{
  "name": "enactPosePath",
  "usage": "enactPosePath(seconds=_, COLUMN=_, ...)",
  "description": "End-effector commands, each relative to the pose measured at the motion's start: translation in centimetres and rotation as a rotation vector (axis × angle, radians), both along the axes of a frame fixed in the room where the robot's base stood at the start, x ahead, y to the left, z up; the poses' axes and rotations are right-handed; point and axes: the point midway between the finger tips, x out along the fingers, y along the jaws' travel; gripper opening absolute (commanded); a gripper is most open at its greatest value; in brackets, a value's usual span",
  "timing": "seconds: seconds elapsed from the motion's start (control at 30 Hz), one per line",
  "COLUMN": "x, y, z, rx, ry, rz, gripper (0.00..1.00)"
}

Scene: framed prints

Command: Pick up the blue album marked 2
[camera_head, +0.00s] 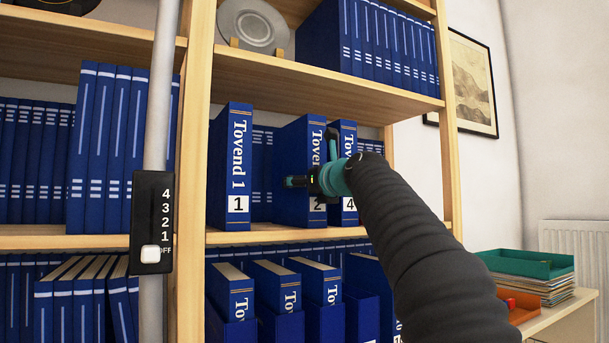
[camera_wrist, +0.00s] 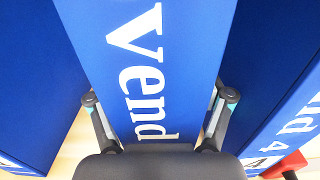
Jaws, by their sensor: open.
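The blue album marked 2 (camera_head: 298,165) stands upright on the middle shelf, its spine partly hidden behind my gripper. My gripper (camera_head: 309,160) is open at that spine. In the wrist view the album (camera_wrist: 145,30) fills the middle, with "vend" in white letters, and my gripper's fingers (camera_wrist: 160,103) lie on either side of the spine. I cannot tell whether they touch it. Album 4 (camera_head: 347,145) stands close on its right; it also shows in the wrist view (camera_wrist: 280,125).
Album 1 (camera_head: 231,165) stands to the left, with a gap before album 2. Plain blue volumes (camera_head: 262,175) stand farther back. A wooden shelf board (camera_head: 290,236) lies below and another (camera_head: 300,82) above. Trays (camera_head: 525,264) sit at the lower right.

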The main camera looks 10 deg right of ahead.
Motion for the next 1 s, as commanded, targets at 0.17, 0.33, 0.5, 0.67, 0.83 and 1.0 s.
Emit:
enactPosePath(seconds=0.17, x=0.0, y=0.0, z=0.0, rx=0.0, ry=0.0, rz=0.0, gripper=0.49)
enactPosePath(seconds=0.33, x=0.0, y=-0.1, z=0.0, rx=0.0, ry=0.0, rz=-0.001, gripper=0.07)
enactPosePath(seconds=0.5, x=-0.1, y=-0.1, z=0.2, rx=0.001, ry=-0.005, rz=-0.002, gripper=0.0)
enactPosePath(seconds=0.67, x=-0.1, y=-0.1, z=0.2, rx=0.001, ry=-0.005, rz=-0.002, gripper=0.0)
enactPosePath(seconds=0.83, x=-0.2, y=0.0, z=0.9, rx=0.001, ry=-0.005, rz=-0.001, gripper=0.0)
enactPosePath(seconds=1.0, x=-0.2, y=0.0, z=2.5, rx=0.002, ry=-0.007, rz=-0.001, gripper=0.0)
